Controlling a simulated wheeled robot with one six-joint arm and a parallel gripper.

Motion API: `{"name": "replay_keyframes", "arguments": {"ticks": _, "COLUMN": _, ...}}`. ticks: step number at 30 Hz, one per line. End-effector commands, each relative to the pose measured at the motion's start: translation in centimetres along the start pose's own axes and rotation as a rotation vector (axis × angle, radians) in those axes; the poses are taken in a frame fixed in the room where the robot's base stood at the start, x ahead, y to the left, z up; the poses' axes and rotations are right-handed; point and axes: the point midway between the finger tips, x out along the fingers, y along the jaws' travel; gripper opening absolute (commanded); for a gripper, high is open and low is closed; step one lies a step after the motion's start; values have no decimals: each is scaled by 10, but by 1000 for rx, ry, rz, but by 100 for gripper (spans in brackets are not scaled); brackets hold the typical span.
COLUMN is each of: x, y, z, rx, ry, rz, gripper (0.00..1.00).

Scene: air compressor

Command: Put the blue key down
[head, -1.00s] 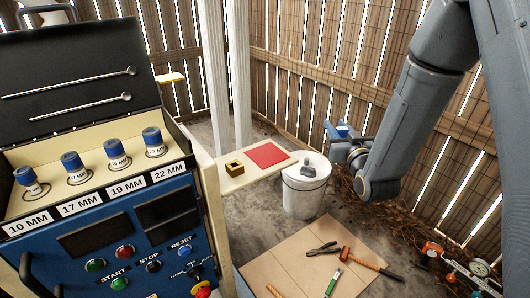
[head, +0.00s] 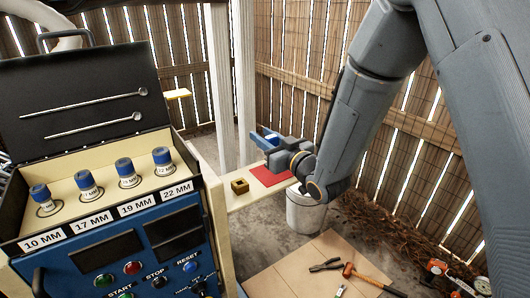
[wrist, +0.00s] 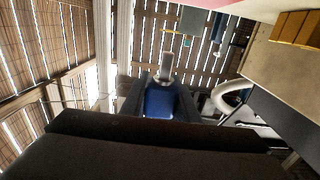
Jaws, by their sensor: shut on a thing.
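My gripper (head: 270,143) is shut on the blue key (head: 264,132), above the far part of the red square (head: 271,175) on the cream side shelf (head: 236,203). In the wrist view the key's blue body (wrist: 160,101) sits between the dark fingers (wrist: 160,96), with a grey metal shank sticking out past them. In the head view the gripper hides part of the key and part of the red square. A gap between key and shelf seems to show, but its size is hard to judge.
A small brass-coloured box (head: 240,186) stands on the shelf left of the red square. The control cabinet (head: 150,240), with several blue-topped sockets, is at left. A white bucket (head: 303,215) stands below the shelf's right end. Tools lie on a floor board (head: 300,265).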

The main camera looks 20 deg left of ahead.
Motion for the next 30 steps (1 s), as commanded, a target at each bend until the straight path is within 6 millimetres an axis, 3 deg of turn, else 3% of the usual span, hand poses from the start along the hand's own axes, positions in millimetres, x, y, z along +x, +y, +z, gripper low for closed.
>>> {"name": "replay_keyframes", "arguments": {"ticks": 13, "x": 0, "y": 1, "z": 44, "rx": 0, "ry": -1, "rz": 1, "gripper": 5}}
{"name": "replay_keyframes", "arguments": {"ticks": 27, "x": 0, "y": 1, "z": 51, "rx": -1, "ry": 1, "rz": 1, "gripper": 5}}
{"name": "replay_keyframes", "arguments": {"ticks": 28, "x": 0, "y": 1, "z": 51, "rx": -1, "ry": 1, "rz": 1, "gripper": 31}}
{"name": "replay_keyframes", "arguments": {"ticks": 30, "x": 0, "y": 1, "z": 50, "rx": -1, "ry": 1, "rz": 1, "gripper": 43}}
